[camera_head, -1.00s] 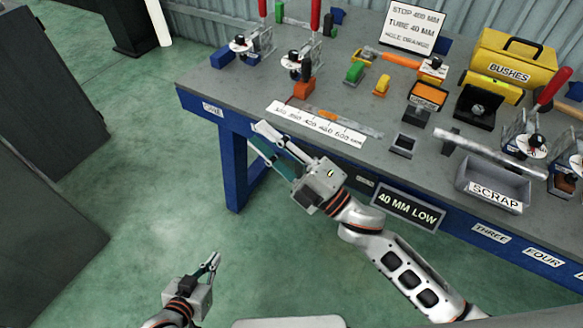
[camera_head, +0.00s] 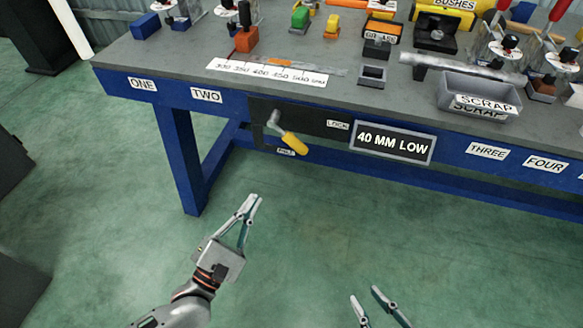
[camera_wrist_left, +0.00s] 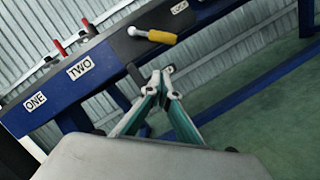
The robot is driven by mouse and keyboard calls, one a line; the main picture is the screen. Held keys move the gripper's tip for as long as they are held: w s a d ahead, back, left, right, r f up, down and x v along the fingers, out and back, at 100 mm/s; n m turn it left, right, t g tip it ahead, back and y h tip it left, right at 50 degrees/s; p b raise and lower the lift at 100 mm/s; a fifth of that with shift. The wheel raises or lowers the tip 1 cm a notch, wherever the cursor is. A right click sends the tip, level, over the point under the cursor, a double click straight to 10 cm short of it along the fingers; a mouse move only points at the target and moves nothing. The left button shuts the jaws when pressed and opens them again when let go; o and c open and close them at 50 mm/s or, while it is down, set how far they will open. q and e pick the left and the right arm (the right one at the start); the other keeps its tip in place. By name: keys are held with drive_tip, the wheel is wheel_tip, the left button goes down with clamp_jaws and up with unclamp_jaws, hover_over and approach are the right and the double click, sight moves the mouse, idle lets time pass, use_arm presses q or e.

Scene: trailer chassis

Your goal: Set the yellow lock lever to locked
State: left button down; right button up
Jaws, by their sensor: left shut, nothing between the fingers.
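The lock lever has a grey arm and a yellow handle (camera_head: 294,143). It hangs from a pivot on the dark panel under the bench's front edge, slanting down to the right. A LOCK label (camera_head: 338,125) is right of the lever, and a small label (camera_head: 286,152), too small to read surely, is below it. In the left wrist view the yellow handle (camera_wrist_left: 162,37) is beyond the fingertips. My left gripper (camera_head: 251,202) is shut and empty, below and left of the lever, apart from it. My right gripper (camera_head: 367,294) is open at the bottom edge, its arm out of frame.
A 40 MM LOW sign (camera_head: 393,143) is right of the lever on the bench front. The blue bench leg (camera_head: 180,160) stands to the left. A scrap tray (camera_head: 480,93) and a ruler strip (camera_head: 265,72) are on the bench. The green floor before the bench is clear.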

use_arm(q)
drive_tip(key=s+d+r+x, duration=0.1)
drive_tip(key=r+x, duration=0.1)
drive_tip(key=x, duration=1.1)
drive_tip(key=shift+s+d, duration=0.2)
drive_tip(key=shift+r, duration=0.1)
use_arm(e)
drive_tip(key=shift+s+d+f, duration=0.1)
drive_tip(key=shift+s, duration=0.05)
use_arm(q)
drive_tip(key=shift+s+d+n, duration=0.1)
drive_tip(key=shift+d+n, duration=0.05)
drive_tip(key=shift+n, duration=0.25)
use_arm(e)
drive_tip(key=shift+s+f, duration=0.1)
drive_tip(key=shift+f, duration=0.05)
use_arm(q)
drive_tip(key=shift+d+r+n, duration=0.1)
drive_tip(key=shift+r+n, duration=0.05)
drive_tip(key=shift+n, duration=0.15)
use_arm(e)
drive_tip(key=shift+r, duration=0.2)
